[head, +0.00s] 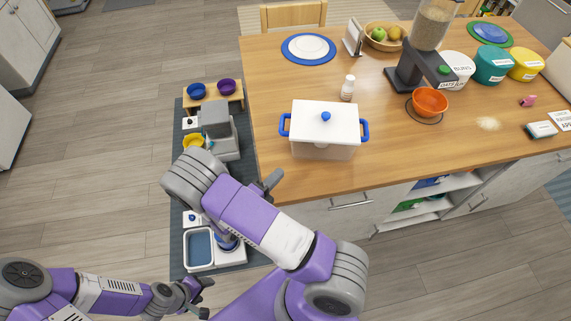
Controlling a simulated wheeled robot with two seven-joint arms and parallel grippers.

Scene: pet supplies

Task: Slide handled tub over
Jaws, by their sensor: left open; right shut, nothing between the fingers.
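The handled tub (324,148) is a white box with a white lid, a blue knob on top and a blue handle on each side. It stands upright near the front left of the wooden counter. My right gripper (270,183) is at the counter's front left corner, left of and nearer than the tub and apart from it. Part of it is hidden behind my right arm; it looks shut and empty. My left gripper (203,297) is open and empty, low over the floor at the bottom of the view.
A small white bottle (347,88) stands just behind the tub. A food dispenser (420,60) with an orange bowl (430,101) is to the right. The wooden counter (400,150) is clear right of the tub. A grey mat (178,235) with feeders lies on the floor left.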

